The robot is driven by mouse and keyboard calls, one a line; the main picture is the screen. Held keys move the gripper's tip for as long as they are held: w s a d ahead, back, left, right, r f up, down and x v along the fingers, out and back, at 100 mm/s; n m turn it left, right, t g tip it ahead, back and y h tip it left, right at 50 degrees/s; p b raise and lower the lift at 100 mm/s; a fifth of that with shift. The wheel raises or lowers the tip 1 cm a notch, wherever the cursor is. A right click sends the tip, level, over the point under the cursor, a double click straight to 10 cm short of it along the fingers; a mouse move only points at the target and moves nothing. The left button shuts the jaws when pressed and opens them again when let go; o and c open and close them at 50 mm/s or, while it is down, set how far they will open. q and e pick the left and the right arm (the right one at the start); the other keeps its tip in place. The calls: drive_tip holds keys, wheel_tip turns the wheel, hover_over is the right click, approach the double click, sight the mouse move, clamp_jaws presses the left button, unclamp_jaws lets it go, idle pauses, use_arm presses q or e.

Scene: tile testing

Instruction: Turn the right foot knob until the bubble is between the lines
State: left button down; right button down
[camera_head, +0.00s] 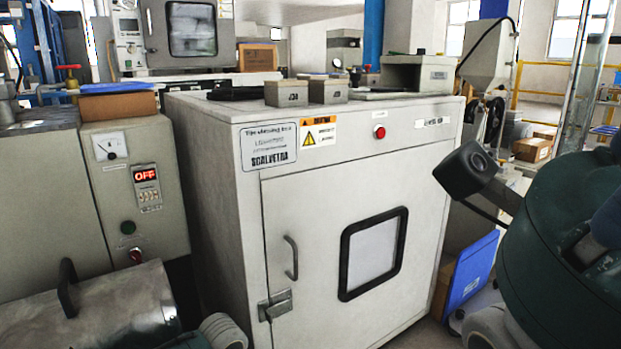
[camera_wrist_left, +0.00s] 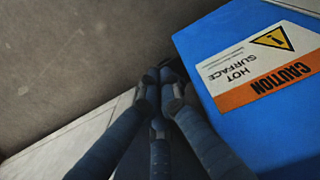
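No foot knob, bubble or lines can be made out in either view. In the left wrist view my left gripper (camera_wrist_left: 160,92) has its dark blue-black fingers drawn together, with nothing visible between them. It is beside a blue surface with a caution label, and a grey-brown surface lies beyond; contact cannot be told. In the head view the left gripper does not show. My right gripper is in neither view.
A white tile-testing cabinet (camera_head: 218,180) with a windowed door stands in the middle. A grey control box (camera_head: 168,218) reading OFF stands left. Small grey boxes (camera_head: 286,94) sit on the cabinet. The blue panel (camera_wrist_left: 205,45) carries a "CAUTION HOT SURFACE" label (camera_wrist_left: 262,67).

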use_arm(q)
drive_tip(key=shift+d+f, duration=0.25)
drive_tip(key=shift+f, duration=0.25)
drive_tip(key=shift+s+d, duration=0.35)
drive_tip(key=shift+d, duration=0.05)
wheel_tip(320, 180, up, 6)
drive_tip(key=p, duration=0.5)
drive_tip(key=shift+r, duration=0.15)
drive_tip(key=shift+w+a, duration=0.1)
